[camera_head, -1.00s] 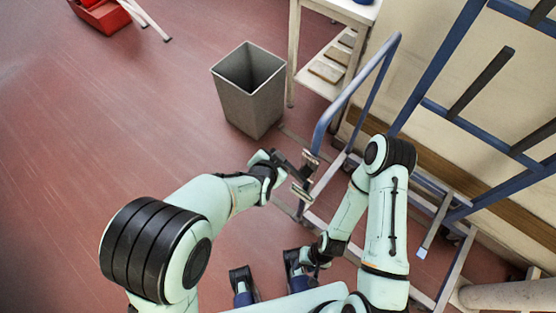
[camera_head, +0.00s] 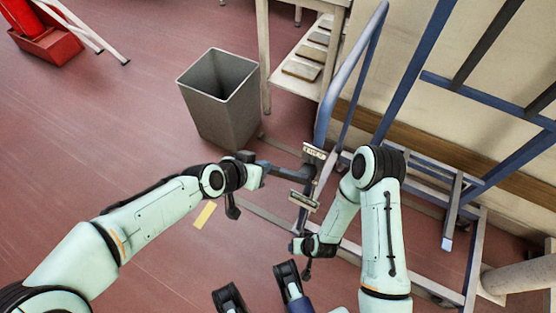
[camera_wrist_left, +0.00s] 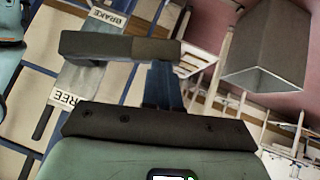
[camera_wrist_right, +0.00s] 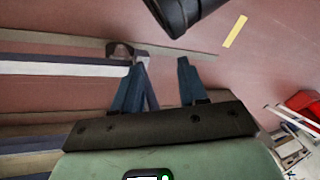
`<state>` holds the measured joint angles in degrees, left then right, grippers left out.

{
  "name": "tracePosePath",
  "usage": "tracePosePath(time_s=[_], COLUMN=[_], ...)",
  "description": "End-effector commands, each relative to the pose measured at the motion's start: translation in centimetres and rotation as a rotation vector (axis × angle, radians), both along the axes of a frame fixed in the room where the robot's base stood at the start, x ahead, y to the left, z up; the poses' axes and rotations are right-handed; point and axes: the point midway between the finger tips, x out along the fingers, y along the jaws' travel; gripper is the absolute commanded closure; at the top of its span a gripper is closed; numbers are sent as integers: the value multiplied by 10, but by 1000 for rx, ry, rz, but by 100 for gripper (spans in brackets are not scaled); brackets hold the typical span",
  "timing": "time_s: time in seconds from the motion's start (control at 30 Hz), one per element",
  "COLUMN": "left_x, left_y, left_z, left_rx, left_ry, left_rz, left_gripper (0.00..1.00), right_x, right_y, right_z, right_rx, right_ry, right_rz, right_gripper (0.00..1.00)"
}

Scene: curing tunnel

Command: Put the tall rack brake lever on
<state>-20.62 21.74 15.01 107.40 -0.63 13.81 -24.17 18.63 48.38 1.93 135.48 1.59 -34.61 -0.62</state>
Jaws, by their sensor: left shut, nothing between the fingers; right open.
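The tall blue rack (camera_head: 425,75) stands at the right in the head view. Its dark grey brake lever (camera_head: 290,172) sits low on the near post, between two label plates. In the left wrist view the lever (camera_wrist_left: 120,47) lies across the plate, nearer the BRAKE label (camera_wrist_left: 108,18) than the FREE label (camera_wrist_left: 68,97). My left gripper (camera_wrist_left: 163,82) is shut and empty, its fingertips close against the lever's lighter end; I cannot tell if they touch. My right gripper (camera_wrist_right: 160,85) is open and empty, low beside the rack's base.
A grey bin (camera_head: 220,100) stands left of the rack. A table with a lower shelf (camera_head: 300,72) is behind it. A pipe (camera_head: 520,280) lies at the lower right.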

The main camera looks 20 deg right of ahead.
Motion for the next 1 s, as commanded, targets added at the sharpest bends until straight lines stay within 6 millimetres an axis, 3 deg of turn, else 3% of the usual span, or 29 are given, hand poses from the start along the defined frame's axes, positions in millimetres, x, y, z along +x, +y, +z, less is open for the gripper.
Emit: tracePosePath(time_s=[0.1, 0.4, 1.0], left_x=[2, 0, -2], left_y=[-1, -2, -2], left_z=[-9, -25, -35], left_rx=[-4, -4, 1], left_ry=[-6, -6, 1], left_rz=[-1, -1, -2], left_gripper=[100, 100, 100], right_x=[-24, -52, -61], right_y=[-2, -6, -7], right_z=[-22, -44, -50], right_rx=[6, 12, 14], right_ry=[79, 173, 205], right_rz=[-2, -8, -11], right_gripper=[57, 57, 57])
